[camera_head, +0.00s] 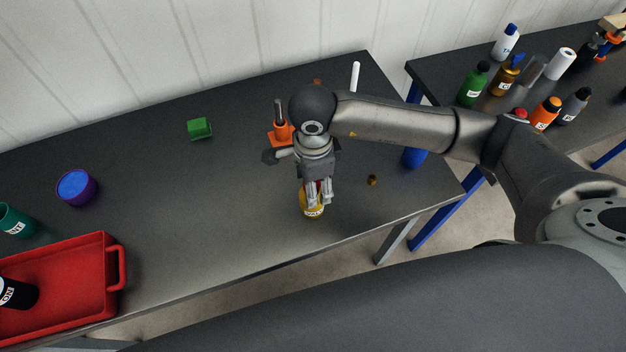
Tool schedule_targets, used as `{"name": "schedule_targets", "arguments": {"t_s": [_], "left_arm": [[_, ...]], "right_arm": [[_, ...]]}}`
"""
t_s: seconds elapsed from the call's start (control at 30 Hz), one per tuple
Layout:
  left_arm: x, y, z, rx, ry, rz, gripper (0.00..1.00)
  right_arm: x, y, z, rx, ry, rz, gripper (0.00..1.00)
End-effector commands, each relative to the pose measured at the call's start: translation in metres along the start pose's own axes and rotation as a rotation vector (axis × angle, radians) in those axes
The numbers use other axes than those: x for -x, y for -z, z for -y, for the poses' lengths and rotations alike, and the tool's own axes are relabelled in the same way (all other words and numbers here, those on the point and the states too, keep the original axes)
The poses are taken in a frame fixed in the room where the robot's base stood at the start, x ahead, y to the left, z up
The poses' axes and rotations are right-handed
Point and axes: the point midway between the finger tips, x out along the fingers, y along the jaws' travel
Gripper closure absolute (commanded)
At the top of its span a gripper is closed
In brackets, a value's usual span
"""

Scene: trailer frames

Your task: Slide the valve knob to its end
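My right gripper (319,198) points down at the top of a yellow container (312,212) with a white label, near the front edge of the dark table (230,215). Its fingers lie on either side of a small red part on or above the container. I cannot tell whether they grip it. No valve knob can be made out for certain. An orange piece (281,133) with an upright grey rod stands just behind and left of the gripper, partly hidden by my arm. My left gripper is not in view.
A green block (200,129), a purple-blue cup (76,187) and a red tray (112,243) are on the left. A small brown piece (372,180) lies right of the gripper. Several bottles stand on the right table (432,70). The table's middle left is clear.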

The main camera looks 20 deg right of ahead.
Motion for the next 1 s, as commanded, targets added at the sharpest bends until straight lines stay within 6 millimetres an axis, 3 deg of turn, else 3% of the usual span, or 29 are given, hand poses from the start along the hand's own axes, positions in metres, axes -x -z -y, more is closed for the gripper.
{"name": "schedule_targets", "arguments": {"t_s": [0.33, 0.8, 1.0], "left_arm": [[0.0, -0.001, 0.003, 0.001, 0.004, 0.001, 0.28], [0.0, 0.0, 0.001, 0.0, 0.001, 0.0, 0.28], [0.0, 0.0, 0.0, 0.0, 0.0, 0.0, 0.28]], "right_arm": [[0.01, 0.0, 0.001, 0.0, 0.004, 0.001, 0.43], [0.1, 0.0, 0.001, 0.001, 0.004, 0.001, 0.43], [0.118, 0.0, 0.0, -0.001, 0.001, 0.0, 0.43]]}}
